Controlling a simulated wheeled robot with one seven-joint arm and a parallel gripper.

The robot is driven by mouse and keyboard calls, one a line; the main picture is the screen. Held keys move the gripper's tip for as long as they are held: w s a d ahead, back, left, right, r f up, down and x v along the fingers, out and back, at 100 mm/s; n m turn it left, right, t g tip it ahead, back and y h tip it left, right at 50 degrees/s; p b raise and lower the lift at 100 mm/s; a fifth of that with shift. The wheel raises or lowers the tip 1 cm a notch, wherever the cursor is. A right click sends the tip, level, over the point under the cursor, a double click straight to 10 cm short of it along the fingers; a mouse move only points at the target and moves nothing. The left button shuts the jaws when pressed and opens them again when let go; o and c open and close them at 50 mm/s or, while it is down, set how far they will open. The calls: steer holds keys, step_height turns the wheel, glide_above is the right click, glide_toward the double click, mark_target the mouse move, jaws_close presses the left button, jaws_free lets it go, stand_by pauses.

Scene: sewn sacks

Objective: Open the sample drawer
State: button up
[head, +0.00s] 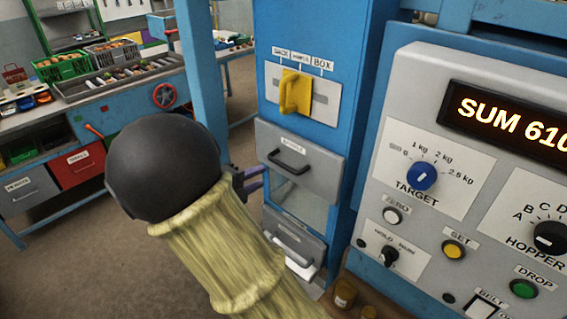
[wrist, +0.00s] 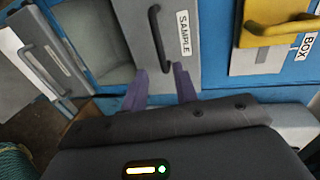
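The sample drawer (head: 318,174) is a grey front with a black bar handle (head: 288,160) and a SAMPLE label, set in the blue cabinet. It looks shut. In the wrist view its handle (wrist: 158,38) runs up the picture, beside the label. My gripper (head: 262,178) is just left of the drawer front. In the wrist view its two purple fingers (wrist: 160,76) are apart, with the handle's near end seen between their tips. Whether they touch the handle I cannot tell. My forearm and dark wrist hide part of the scene left of the cabinet.
Above the drawer is a yellow lever (head: 296,92) on a plate marked SACK and BOX. A control panel (head: 462,170) stands close on the right. Open floor (head: 75,265) lies left.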

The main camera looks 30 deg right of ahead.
mark_target(284, 164)
steer(key=p+x, duration=0.2)
steer(key=x, duration=0.8)
steer(key=shift+w+d+p, duration=0.1)
steer(key=shift+d+p, duration=0.25)
steer(key=shift+f, duration=0.1)
jaws_close()
